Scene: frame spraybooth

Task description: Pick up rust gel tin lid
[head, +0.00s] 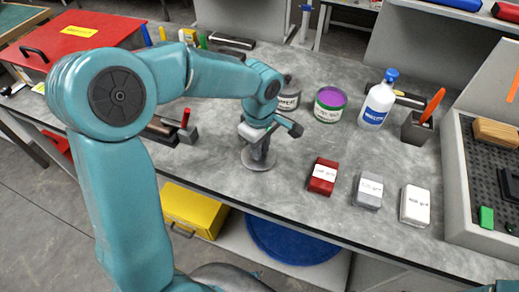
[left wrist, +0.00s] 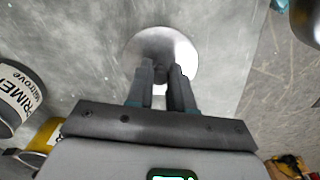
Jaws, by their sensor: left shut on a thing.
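The rust gel tin lid is a pale grey metal disc (head: 252,164) near the front of the grey bench in the head view. It also shows in the left wrist view, beyond the fingers, as a shiny round lid (left wrist: 185,48). My left gripper (head: 262,152) points down over its middle. In the left wrist view the fingers (left wrist: 162,72) are close together on the middle of the lid, and they hide what they grip. I cannot tell whether the lid touches the bench. An open tin with purple contents (head: 330,103) stands behind to the right. My right gripper is not visible.
A grey tin (head: 288,97) stands behind my gripper; a primer tin (left wrist: 18,95) shows in the wrist view. Right of the lid are a red box (head: 323,176), a grey box (head: 368,190) and a white box (head: 415,205). A white bottle (head: 377,104) stands farther back.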

